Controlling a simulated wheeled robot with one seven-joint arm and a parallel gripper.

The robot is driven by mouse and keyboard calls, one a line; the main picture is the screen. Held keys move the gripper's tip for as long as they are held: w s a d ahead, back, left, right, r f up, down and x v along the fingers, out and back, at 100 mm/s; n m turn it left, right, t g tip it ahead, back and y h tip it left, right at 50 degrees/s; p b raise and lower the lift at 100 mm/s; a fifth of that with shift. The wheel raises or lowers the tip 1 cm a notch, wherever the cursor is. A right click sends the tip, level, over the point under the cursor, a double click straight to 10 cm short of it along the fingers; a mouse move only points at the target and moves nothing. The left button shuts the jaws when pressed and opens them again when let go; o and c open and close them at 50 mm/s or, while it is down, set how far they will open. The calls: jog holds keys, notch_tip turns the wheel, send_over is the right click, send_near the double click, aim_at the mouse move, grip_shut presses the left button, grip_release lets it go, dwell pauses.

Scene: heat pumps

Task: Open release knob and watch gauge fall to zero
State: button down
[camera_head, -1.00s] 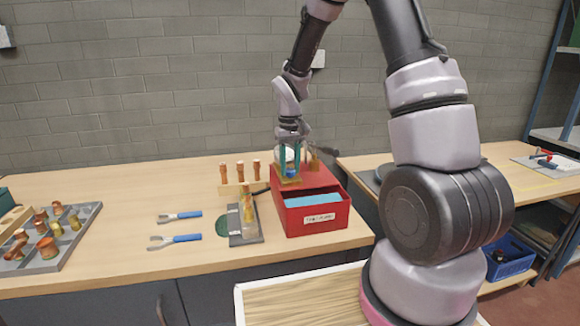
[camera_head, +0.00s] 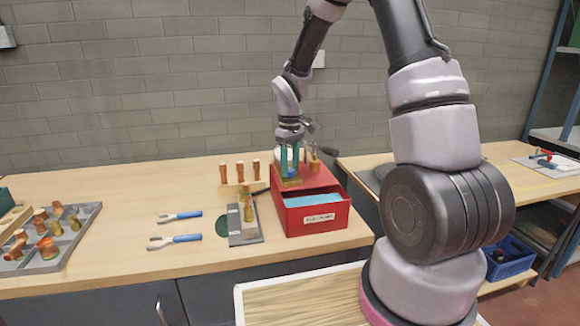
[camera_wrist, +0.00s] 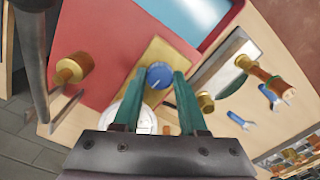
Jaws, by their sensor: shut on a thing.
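The blue release knob (camera_wrist: 159,75) sits on a brass-coloured block (camera_wrist: 170,60) on top of the red box (camera_head: 318,178). It has a pale pointer line. My gripper (camera_wrist: 159,74) has its two green fingers on either side of the knob, shut on it. In the head view my gripper (camera_head: 290,176) points down at the box top and mostly hides the knob. The round white gauge (camera_wrist: 133,117) lies beside the knob, partly covered by my left finger and gripper body. Its needle and reading cannot be made out.
A tray of copper parts (camera_head: 60,235) is further left.

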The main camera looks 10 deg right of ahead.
aim_at(290, 170)
jog(key=shift+c, duration=2.2)
grip_release()
notch_tip(290, 170, up, 11)
jog(key=s+d+r+m+t, duration=0.2)
jog(key=s+r+m, duration=0.1)
jog(key=s+r, duration=0.2)
jog(key=s+d+r+m+t+y, duration=0.1)
jog(key=s+r+m+t, duration=0.1)
jog(key=s+r, duration=0.4)
jog(key=s+d+r+m+t+y, duration=0.1)
jog(key=s+r+m, duration=0.4)
jog(key=s, duration=0.6)
jog(key=shift+s+d+r+t, duration=0.5)
jog(key=shift+d+t, duration=0.3)
jog(key=shift+t, duration=0.3)
